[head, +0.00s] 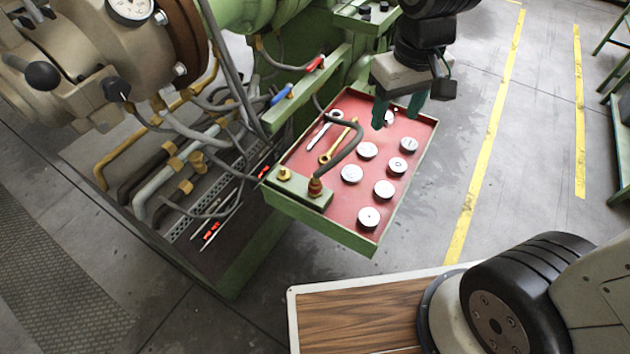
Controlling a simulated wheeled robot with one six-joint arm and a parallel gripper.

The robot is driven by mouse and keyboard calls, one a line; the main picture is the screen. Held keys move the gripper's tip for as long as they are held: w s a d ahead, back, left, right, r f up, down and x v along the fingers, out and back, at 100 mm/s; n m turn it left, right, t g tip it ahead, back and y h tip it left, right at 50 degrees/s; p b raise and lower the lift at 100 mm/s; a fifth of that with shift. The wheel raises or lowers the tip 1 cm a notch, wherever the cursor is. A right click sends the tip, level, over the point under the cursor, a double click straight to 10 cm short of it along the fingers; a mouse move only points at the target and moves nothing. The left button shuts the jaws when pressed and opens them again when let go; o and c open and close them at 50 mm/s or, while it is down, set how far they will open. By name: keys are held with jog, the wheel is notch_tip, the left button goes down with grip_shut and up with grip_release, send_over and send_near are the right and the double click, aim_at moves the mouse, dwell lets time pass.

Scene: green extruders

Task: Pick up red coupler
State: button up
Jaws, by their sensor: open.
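A small red coupler (315,64) lies on the green ledge (305,88) of the machine, at the end of a grey hose. A blue coupler (282,94) sits nearer on the same ledge. My gripper (399,110) hangs over the far right part of the red-floored tray, to the right of the red coupler and apart from it.
The green-rimmed tray (318,231) holds several white round discs, a silver wrench (319,135) and a brass wrench (337,145). A dark hose arches over it from a brass fitting (315,188). Pipes and hoses crowd the left. Grey floor (440,170) is open to the right.

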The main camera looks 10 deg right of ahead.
jog(key=w+a+f+n, duration=0.2)
jog(key=w+a+f, duration=0.2)
jog(key=a+f, duration=0.15)
jog(key=n, duration=0.1)
send_over(315, 176)
jog(key=shift+g, duration=0.3)
jog(key=f, duration=0.7)
jog(key=d+f, duration=0.1)
jog(key=f, duration=0.2)
jog(key=shift+f, duration=0.35)
jog(key=shift+n, duration=0.3)
jog(key=f, duration=0.6)
jog(key=a+f, duration=0.1)
jog(key=f, duration=0.2)
jog(key=shift+f, duration=0.1)
jog(key=c, duration=1.1)
